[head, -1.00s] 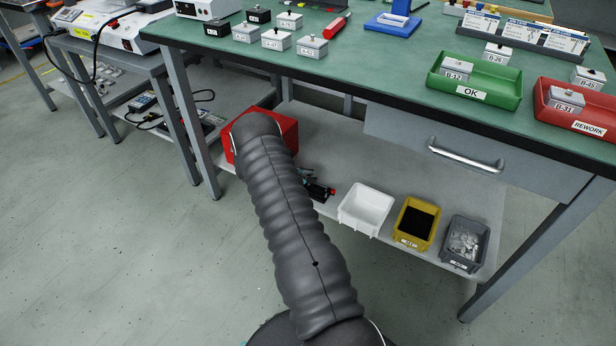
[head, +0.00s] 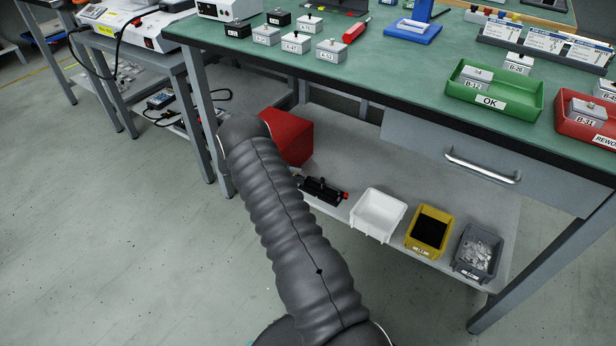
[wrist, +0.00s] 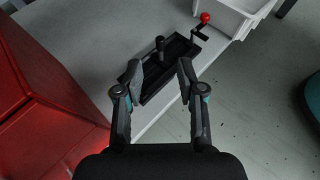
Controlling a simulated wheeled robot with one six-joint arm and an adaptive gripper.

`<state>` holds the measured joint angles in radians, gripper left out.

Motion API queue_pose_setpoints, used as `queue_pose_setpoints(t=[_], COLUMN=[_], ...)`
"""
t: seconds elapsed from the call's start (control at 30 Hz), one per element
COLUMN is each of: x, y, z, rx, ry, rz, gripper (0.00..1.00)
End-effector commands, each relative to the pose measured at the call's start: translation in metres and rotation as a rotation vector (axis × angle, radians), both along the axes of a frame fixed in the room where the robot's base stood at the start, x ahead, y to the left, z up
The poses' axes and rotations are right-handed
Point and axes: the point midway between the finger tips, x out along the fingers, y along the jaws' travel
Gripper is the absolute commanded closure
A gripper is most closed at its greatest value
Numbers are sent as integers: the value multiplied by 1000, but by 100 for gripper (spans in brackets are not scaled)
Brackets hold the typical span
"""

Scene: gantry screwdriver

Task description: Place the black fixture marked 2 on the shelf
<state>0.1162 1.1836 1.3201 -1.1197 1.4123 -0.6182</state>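A black fixture (head: 324,190) with a red-knobbed handle lies on the grey lower shelf (head: 350,145), along its front edge. No number can be read on it. In the wrist view the fixture (wrist: 172,68) shows as a dark tray with an upright black post and a crank with a red ball. My gripper (wrist: 160,68) is open, with its fingertips apart over the near part of the fixture. I cannot tell whether a finger touches it. In the head view my arm hides the gripper.
A red box (head: 290,137) stands on the shelf left of the fixture, close to my gripper. A white bin (head: 378,213), a yellow bin (head: 430,231) and a grey bin (head: 478,252) stand to the right. The green bench top (head: 400,75) and a drawer (head: 480,165) are above.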

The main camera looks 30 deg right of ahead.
Motion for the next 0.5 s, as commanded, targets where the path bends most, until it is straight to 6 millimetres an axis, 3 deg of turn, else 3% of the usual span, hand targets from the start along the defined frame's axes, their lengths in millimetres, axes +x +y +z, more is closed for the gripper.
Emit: queue_pose_setpoints(t=[0.27, 0.37, 0.5], x=[6, 6, -2], y=[17, 23, 37], z=[16, 38, 86], rx=[7, 28, 79], ry=[-17, -64, -177], rz=[-8, -27, -77], gripper=[61, 61, 61])
